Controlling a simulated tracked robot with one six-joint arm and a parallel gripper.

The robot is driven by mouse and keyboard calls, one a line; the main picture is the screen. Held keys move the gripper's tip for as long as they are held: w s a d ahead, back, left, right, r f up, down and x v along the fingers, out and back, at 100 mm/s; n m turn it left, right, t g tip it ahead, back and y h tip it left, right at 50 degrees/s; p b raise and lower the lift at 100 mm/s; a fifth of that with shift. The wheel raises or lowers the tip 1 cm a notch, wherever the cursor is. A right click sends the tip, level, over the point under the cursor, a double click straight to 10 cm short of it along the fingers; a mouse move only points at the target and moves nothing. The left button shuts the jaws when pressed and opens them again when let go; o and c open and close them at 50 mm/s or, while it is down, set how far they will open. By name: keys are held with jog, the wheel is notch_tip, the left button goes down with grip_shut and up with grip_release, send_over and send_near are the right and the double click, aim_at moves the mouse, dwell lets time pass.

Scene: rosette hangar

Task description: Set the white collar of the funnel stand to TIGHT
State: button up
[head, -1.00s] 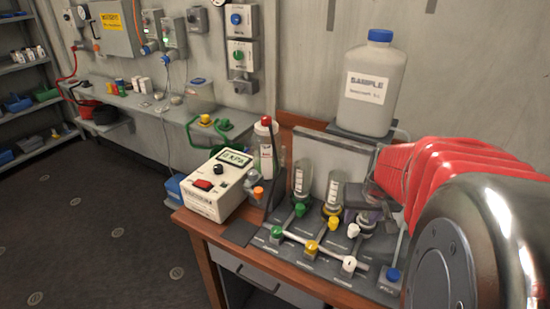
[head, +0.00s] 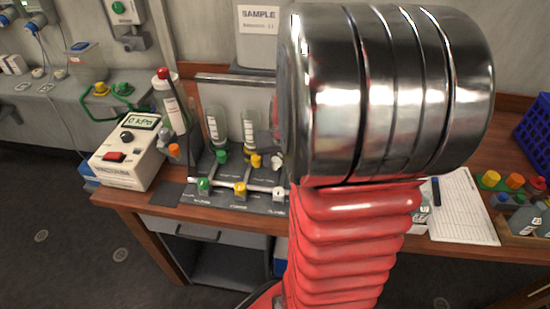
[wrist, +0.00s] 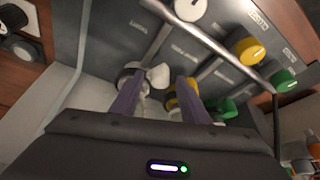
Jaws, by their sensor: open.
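In the wrist view, my gripper (wrist: 155,92) is open, with its two purple fingers apart over the funnel stand (wrist: 110,30). A white lobed handle (wrist: 160,75) shows between and just beyond the fingertips. Beside it, a pale ring is partly covered by the left finger; I cannot tell whether the finger touches it. A yellow collar shows by the right finger. In the head view, the white handle (head: 278,161) shows at the edge of my arm, which hides my gripper and the white station's upper part. No TIGHT mark is readable.
Green (head: 204,185), yellow (head: 240,189) and white (head: 279,193) knobs line the stand's front pipe. Glass funnels stand close by. A vacuum box (head: 127,155) is on the left. Paper (head: 462,210) and a bottle rack lie right.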

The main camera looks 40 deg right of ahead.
jog(key=shift+c, duration=0.6)
grip_shut()
jog(key=shift+a, duration=0.1)
